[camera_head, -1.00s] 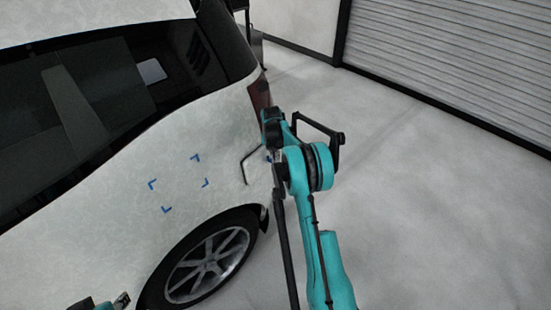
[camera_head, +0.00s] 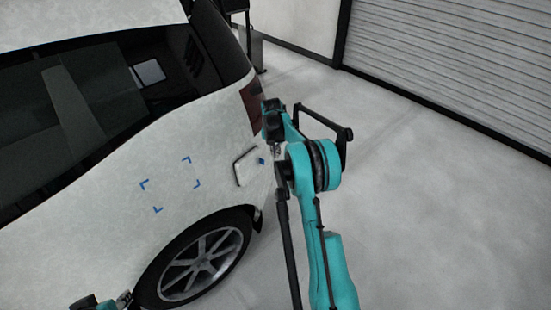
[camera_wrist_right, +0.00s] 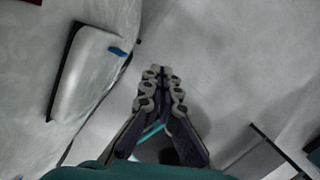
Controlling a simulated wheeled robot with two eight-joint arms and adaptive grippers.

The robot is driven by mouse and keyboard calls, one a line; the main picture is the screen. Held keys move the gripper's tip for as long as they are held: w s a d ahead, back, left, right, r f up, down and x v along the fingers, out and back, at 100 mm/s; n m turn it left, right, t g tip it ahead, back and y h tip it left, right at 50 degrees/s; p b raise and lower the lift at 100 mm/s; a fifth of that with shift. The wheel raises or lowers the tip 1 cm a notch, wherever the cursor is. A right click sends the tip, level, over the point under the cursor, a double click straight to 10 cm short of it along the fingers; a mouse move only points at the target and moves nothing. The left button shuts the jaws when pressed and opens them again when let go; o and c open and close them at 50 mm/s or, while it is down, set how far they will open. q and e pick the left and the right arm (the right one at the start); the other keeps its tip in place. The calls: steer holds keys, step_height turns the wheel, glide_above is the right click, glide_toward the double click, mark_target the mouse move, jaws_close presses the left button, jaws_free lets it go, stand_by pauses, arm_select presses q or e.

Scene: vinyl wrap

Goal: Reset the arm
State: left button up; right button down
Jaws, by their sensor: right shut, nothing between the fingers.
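My right gripper (camera_head: 276,151) is beside the rear side of the white car (camera_head: 90,225), right of a raised rectangular flap (camera_head: 247,166) with a blue mark (camera_head: 262,161). In the right wrist view, the right gripper (camera_wrist_right: 161,72) has its fingertips together with nothing between them. The flap (camera_wrist_right: 85,75) shows to its left, apart from the fingers. My left gripper (camera_head: 122,301) shows only in part at the bottom left, near the rear wheel; its jaw opening cannot be made out.
Blue corner marks (camera_head: 170,184) are on the car's side panel, above the rear wheel (camera_head: 203,262). A roller shutter (camera_head: 460,60) is at the upper right. A dark stand (camera_head: 250,40) is behind the car. The floor (camera_head: 430,220) on the right is clear.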

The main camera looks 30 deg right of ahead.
steer(key=shift+s+d+r+p, duration=0.1)
steer(key=shift+d+r+p, duration=0.1)
steer(key=shift+r, duration=0.55)
steer(key=shift+s+d+r+p, duration=0.15)
steer(key=shift+d+r, duration=0.1)
steer(key=shift+r, duration=0.45)
steer(key=shift+s+d+r+p, duration=0.1)
steer(key=shift+d+r+p, duration=0.1)
steer(key=shift+r, duration=0.55)
steer(key=s+a+r+m+t, duration=0.3)
steer(key=s+a+r+m, duration=0.95)
steer(key=a+r, duration=0.3)
steer(key=s+a+f+m+t, duration=0.1)
steer(key=s+a+m, duration=0.3)
steer(key=s, duration=0.3)
steer(key=s+a+f+m+t+y, duration=0.1)
steer(key=s+a+f+m, duration=0.1)
steer(key=s+a+m, duration=0.2)
steer(key=s+a+f+m, duration=0.2)
steer(key=s+a+m, duration=0.2)
steer(key=s, duration=0.7)
steer(key=shift+m+t, duration=0.4)
steer(key=shift+m, duration=0.35)
